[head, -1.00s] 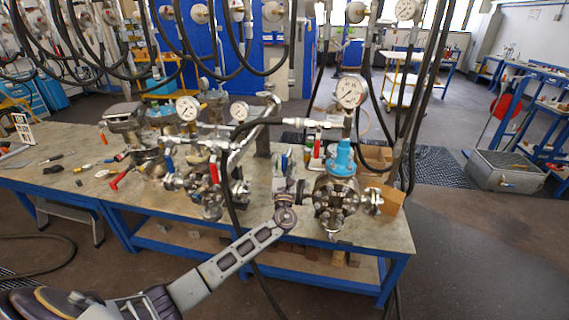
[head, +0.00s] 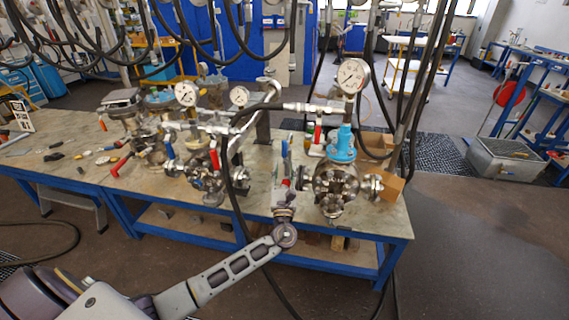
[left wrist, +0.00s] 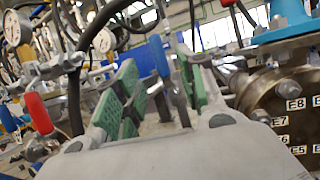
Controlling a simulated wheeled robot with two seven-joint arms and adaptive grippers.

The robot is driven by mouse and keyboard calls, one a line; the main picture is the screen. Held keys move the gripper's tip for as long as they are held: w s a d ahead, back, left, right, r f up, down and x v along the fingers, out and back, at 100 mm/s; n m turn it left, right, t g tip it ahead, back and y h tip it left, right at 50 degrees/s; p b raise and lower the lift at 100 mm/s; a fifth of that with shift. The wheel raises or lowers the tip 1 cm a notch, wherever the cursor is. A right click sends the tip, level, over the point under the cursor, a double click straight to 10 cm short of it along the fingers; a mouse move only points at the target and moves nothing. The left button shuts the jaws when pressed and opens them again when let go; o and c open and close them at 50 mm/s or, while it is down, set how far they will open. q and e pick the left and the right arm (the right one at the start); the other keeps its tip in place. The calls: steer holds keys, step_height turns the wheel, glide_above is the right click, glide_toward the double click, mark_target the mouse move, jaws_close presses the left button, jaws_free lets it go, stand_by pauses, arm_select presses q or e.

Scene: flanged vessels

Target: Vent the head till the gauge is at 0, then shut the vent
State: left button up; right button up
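The flanged vessel (head: 336,190) with a blue neck (head: 341,146) stands at the right of the bench, its round gauge (head: 353,76) above it. The gauge's needle is too small to read. A red-handled valve (head: 317,136) sits on the pipework left of the neck. My left gripper (head: 285,172) is upright just left of the vessel. In the left wrist view its green-padded fingers (left wrist: 158,92) are apart. A blue handle (left wrist: 160,58) shows in the gap between them; I cannot tell whether they touch it. My right gripper is out of view.
More valves and gauges (head: 187,95) crowd the bench (head: 112,182) left of my gripper. A black hose (head: 228,165) hangs down in front, near my arm. A cardboard box (head: 391,187) stands right of the vessel. Loose tools lie at the bench's left.

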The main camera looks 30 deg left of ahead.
arm_select(q)
steer(key=shift+v, duration=1.15)
stand_by(2.4)
steer(key=shift+s+d+r+g+h+b, duration=0.25)
steer(key=shift+s+r+g+b, duration=0.2)
steer(key=shift+r+g+b, duration=0.25)
steer(key=shift+s+d+r+g+h+b, duration=0.15)
steer(key=shift+s+r+g+h+b, duration=0.25)
steer(key=shift+r+g, duration=0.35)
steer(key=shift+s+d+r+g+h+b, duration=0.15)
steer(key=shift+s+r+g+b, duration=0.3)
steer(key=shift+r+g+b, duration=0.25)
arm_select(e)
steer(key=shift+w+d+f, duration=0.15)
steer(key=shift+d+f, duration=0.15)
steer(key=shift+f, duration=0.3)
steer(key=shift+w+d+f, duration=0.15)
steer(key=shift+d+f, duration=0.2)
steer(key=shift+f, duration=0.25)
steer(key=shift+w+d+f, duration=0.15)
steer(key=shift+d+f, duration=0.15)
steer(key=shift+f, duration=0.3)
